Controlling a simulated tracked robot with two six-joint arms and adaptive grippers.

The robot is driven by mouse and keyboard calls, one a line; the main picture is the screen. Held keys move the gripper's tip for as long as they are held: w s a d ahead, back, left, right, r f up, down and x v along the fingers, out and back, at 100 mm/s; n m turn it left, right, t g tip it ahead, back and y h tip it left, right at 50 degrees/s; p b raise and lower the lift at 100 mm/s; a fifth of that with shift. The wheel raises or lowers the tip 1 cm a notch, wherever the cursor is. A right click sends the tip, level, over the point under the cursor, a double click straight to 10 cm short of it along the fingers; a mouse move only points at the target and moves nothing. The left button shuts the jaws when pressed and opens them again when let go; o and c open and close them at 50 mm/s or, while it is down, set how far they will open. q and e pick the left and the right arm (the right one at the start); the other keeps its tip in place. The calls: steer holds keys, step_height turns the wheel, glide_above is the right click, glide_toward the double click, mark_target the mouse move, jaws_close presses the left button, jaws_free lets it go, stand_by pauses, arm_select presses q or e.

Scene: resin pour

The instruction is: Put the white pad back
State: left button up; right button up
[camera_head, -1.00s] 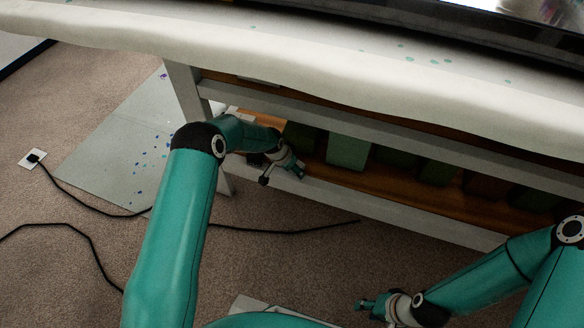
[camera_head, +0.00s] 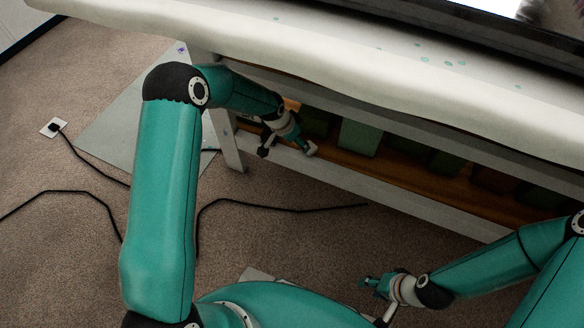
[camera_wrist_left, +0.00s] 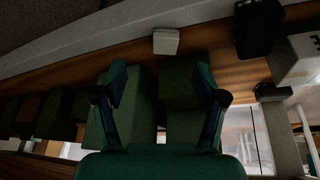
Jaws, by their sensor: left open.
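The small white pad (camera_wrist_left: 165,41) lies on the wooden shelf close to the pale front rail in the left wrist view. My left gripper (camera_wrist_left: 161,75) is open and empty, with the pad ahead of and between its fingertips, apart from them in the picture. In the head view my left gripper (camera_head: 302,144) reaches under the table to the shelf's front edge. A pale patch shows at its tip there; I cannot tell whether it is the pad. My right gripper (camera_head: 371,282) hangs low over the floor, too small to tell if it is open.
Several green blocks (camera_head: 359,138) stand along the shelf (camera_head: 372,165). A black object (camera_wrist_left: 258,30) and a white box (camera_wrist_left: 302,58) are right of the pad in the wrist view. The white table edge (camera_head: 300,72) overhangs above. A black cable (camera_head: 285,208) crosses the carpet.

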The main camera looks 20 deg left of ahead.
arm_select(q)
steer(key=s+d+f+n+g, duration=0.1)
steer(key=s+d+f+n, duration=0.1)
steer(key=s, duration=0.8)
steer(key=s+d+f+n+g+h, duration=0.1)
steer(key=s+d+f+n, duration=0.1)
steer(key=s, duration=0.8)
steer(key=s+d+f+n+g+h, duration=0.1)
steer(key=s+d+f, duration=0.3)
steer(key=s, duration=0.7)
steer(key=shift+d+n, duration=0.7)
steer(key=shift+n, duration=0.2)
step_height(320, 180, up, 30)
steer(key=p, duration=3)
steer(key=shift+r, duration=0.25)
steer(key=shift+w, duration=0.1)
